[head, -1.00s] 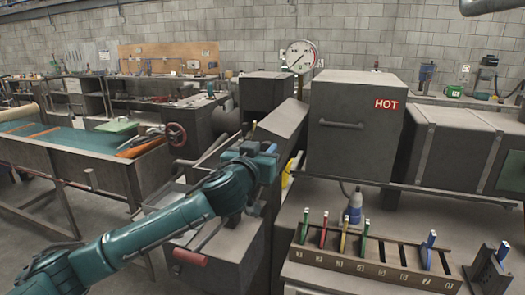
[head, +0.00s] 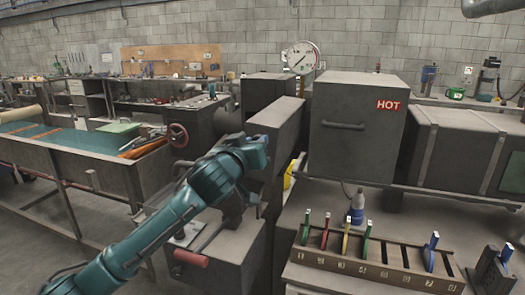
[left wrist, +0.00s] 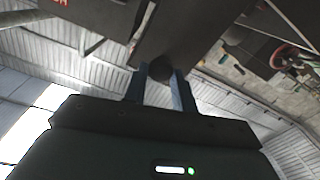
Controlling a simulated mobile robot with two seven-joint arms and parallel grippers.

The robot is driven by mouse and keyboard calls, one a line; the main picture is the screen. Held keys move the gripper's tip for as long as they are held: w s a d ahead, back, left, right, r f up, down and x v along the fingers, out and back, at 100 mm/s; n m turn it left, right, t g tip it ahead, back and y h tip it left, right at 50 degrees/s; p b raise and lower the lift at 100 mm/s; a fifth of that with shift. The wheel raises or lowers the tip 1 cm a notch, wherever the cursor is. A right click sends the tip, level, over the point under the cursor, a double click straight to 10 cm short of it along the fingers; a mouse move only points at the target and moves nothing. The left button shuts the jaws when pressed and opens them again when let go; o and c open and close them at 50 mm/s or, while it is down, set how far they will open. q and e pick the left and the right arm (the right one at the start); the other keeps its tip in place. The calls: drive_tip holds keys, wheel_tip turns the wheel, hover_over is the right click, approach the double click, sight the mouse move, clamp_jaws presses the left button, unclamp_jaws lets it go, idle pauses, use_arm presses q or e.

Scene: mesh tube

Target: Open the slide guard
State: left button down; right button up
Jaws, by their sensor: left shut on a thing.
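The slide guard looks to be the long dark grey cover (head: 280,115) left of the HOT box in the head view. Its top slopes toward me and it overhangs the machine below. My left gripper (head: 258,150) is at its near end; the arm hides the contact there. In the left wrist view the two blue fingers of my left gripper (left wrist: 160,85) are shut on a dark round knob (left wrist: 161,69), which sits at the edge of a dark panel (left wrist: 190,35). My right gripper is not in view.
The grey HOT box (head: 350,150) stands close on the right. A rack (head: 375,262) with coloured tags and a blue bottle (head: 357,205) are on the bench at right. A red-handled lever (head: 190,258) and a handwheel (head: 178,135) are at left.

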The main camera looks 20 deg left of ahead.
use_arm(q)
drive_tip(key=shift+a+r+n, duration=0.25)
drive_tip(key=shift+a+n, duration=0.2)
drive_tip(key=shift+a, duration=0.1)
drive_tip(key=shift+a+r+n, duration=0.2)
drive_tip(key=shift+a+n, duration=0.25)
drive_tip(key=shift+a, duration=0.1)
drive_tip(key=c, duration=1.1)
unclamp_jaws()
drive_tip(key=shift+c, duration=0.2)
drive_tip(key=shift+f, duration=0.1)
drive_tip(key=shift+s, duration=0.35)
drive_tip(key=s+b, duration=0.2)
drive_tip(key=s, duration=1)
drive_tip(key=shift+s+a, duration=0.2)
drive_tip(key=shift+a, duration=0.05)
